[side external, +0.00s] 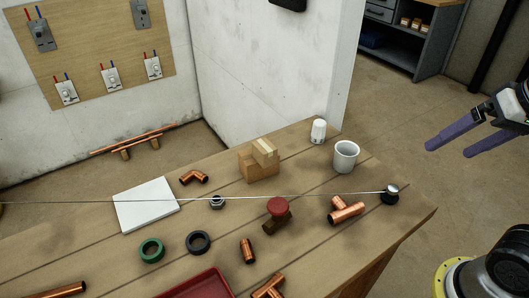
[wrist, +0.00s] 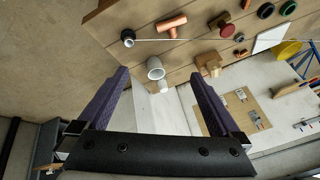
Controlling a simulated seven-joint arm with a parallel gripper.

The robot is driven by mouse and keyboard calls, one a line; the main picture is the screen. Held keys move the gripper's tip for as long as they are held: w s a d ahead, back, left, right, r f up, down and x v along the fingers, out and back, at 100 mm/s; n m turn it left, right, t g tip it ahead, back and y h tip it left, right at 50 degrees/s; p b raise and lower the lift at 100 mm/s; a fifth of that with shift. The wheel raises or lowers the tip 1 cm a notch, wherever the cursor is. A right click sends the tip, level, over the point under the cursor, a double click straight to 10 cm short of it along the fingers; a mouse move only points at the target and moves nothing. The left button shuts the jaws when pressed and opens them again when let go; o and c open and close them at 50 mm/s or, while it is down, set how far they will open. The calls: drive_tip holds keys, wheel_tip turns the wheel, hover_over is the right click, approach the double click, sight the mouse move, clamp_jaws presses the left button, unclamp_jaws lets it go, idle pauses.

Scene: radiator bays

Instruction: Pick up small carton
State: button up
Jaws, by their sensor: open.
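A small tan carton (side external: 258,168) stands on the wooden workbench in the side view, with a lighter tan block shape at its upper right. I cannot tell whether that is a second box or part of the carton. The carton also shows in the wrist view (wrist: 208,62), beyond and right of the fingertips. My gripper (side external: 449,149) is open and empty, out past the bench's right end in the side view, apart from the carton. In the wrist view my gripper (wrist: 160,76) shows two purple fingers spread wide.
A white mug (side external: 346,156) and a white capped cylinder (side external: 318,131) stand right of the carton. Copper fittings, a red-handled valve (side external: 277,212), rings and a white tile (side external: 146,205) lie around. A thin line crosses the bench to a black round object (side external: 390,196). A white wall stands behind.

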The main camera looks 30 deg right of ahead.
drive_tip(key=w+a+r+m+g, duration=0.1)
drive_tip(key=w+a+r+m, duration=0.1)
drive_tip(key=w+r+m, duration=0.65)
drive_tip(key=m+g+y, duration=0.1)
drive_tip(key=m+g, duration=0.3)
drive_tip(key=g, duration=0.1)
hover_over(265, 145)
drive_tip(key=d, duration=0.1)
drive_tip(key=shift+n, duration=0.25)
wheel_tip(265, 145, down, 22)
drive_tip(key=shift+f, duration=0.25)
drive_tip(key=shift+a+f, duration=0.2)
drive_tip(key=shift+f, duration=0.75)
drive_tip(key=shift+a+f, duration=0.2)
drive_tip(key=shift+f, duration=0.75)
drive_tip(key=shift+a+f, duration=0.2)
drive_tip(key=shift+f, duration=0.75)
